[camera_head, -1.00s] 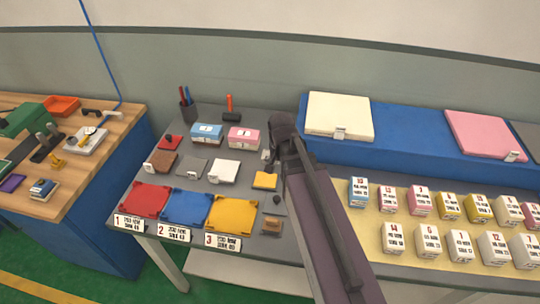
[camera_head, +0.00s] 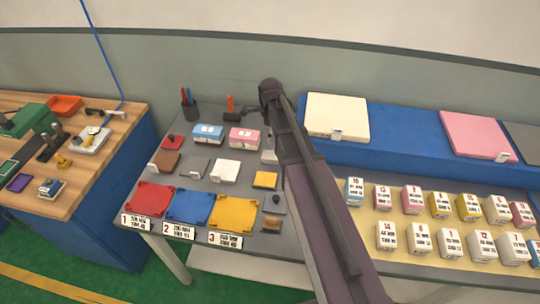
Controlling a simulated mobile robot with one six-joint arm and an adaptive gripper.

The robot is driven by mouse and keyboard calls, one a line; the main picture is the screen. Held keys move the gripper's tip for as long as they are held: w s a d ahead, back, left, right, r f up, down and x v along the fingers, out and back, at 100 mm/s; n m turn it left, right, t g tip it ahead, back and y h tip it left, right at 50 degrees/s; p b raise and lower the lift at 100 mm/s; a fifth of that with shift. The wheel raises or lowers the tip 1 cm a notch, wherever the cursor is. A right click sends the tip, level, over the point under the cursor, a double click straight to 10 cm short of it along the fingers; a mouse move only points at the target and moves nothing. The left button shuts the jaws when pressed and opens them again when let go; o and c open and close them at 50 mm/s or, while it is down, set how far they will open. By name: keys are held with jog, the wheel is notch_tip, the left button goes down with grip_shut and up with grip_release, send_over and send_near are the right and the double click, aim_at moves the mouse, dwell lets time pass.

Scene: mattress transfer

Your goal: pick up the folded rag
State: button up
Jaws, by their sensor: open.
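A small yellow flat square piece (camera_head: 265,180) lies on the grey table (camera_head: 150,185), left of my arm. It may be the folded rag, but it is too small to tell cloth from a pad. Flat grey (camera_head: 195,166), brown (camera_head: 164,162) and white (camera_head: 225,171) pieces with tags lie to its left. My dark arm crosses the picture from the lower right, its upper end above the back of the grey table. My gripper's fingers cannot be made out.
Red (camera_head: 149,198), blue (camera_head: 190,207) and yellow (camera_head: 234,213) trays line the front edge. Several small labelled boxes stand right of my arm. A blue platform (camera_head: 390,150) bears cream (camera_head: 337,115) and pink (camera_head: 478,135) slabs.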

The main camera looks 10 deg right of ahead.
aim_at(270, 154)
jog(key=shift+w+r+m, duration=0.15)
jog(key=shift+w+m, duration=0.3)
jog(key=shift+m, duration=0.05)
notch_tip(270, 154, down, 9)
jog(key=b, duration=0.8)
jog(key=shift+r, duration=0.2)
dwell(0.5)
jog(key=shift+w+d+f+b, duration=0.1)
jog(key=shift+d+f+b, duration=0.05)
jog(key=shift+f+b, duration=2.6)
jog(key=shift+r, duration=0.15)
jog(key=c, duration=0.8)
